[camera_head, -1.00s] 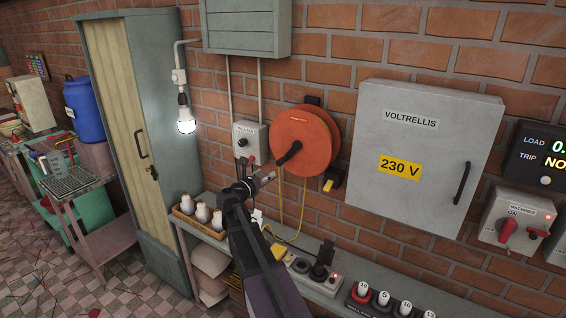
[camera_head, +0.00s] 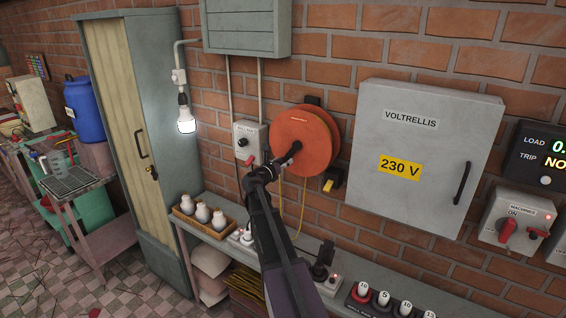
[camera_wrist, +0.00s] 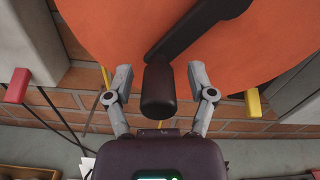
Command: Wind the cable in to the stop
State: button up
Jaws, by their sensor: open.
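The orange cable reel (camera_head: 306,140) is mounted on the brick wall and fills the upper part of the wrist view (camera_wrist: 110,40). Its black crank (camera_wrist: 195,30) runs from upper right down to a black handle knob (camera_wrist: 158,92). My gripper (camera_wrist: 157,80) is open, with one finger on each side of the knob and gaps visible on both sides. In the head view my gripper (camera_head: 280,163) is at the reel's lower left and partly covers the handle. The yellow cable (camera_head: 303,205) hangs below the reel; part of it is hidden behind my arm.
A grey 230 V cabinet (camera_head: 425,140) stands to the right.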

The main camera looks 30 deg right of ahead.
grip_shut()
